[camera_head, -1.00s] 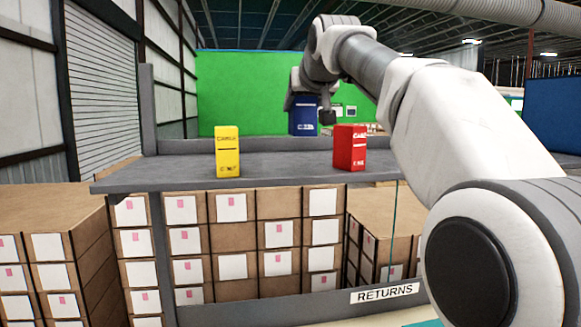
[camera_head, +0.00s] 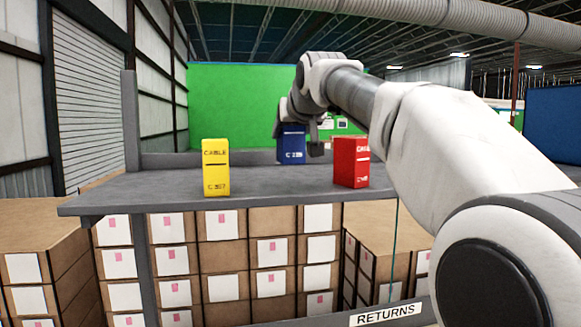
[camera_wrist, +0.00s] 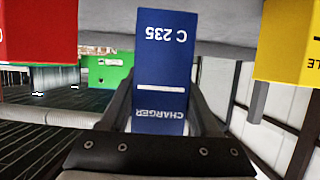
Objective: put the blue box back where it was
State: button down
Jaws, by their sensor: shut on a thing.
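The blue box (camera_head: 291,147) is upright at the back of the grey shelf (camera_head: 115,195), between and behind the yellow box (camera_head: 215,167) and the red box (camera_head: 351,162). My gripper (camera_head: 298,133) is shut on its upper part. The wrist view is upside down and shows the blue box (camera_wrist: 162,60) between the two fingers, with "CHARGER" and "C 235" on its face. The blue box's base appears close to the shelf, but I cannot tell whether it touches. The yellow and red boxes stand upright nearer the front edge.
The shelf has a low back rail (camera_head: 180,159) and a left post (camera_head: 130,110). Its surface is clear between the yellow and red boxes. Stacked cartons (camera_head: 221,255) stand below, with a "RETURNS" sign (camera_head: 385,314) at the right. My arm covers the shelf's right end.

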aim_at(291, 159)
jog(key=shift+f, duration=2.8)
jog(key=shift+f, duration=0.1)
jog(key=shift+c, duration=0.6)
grip_release()
jog(key=shift+b, duration=0.3)
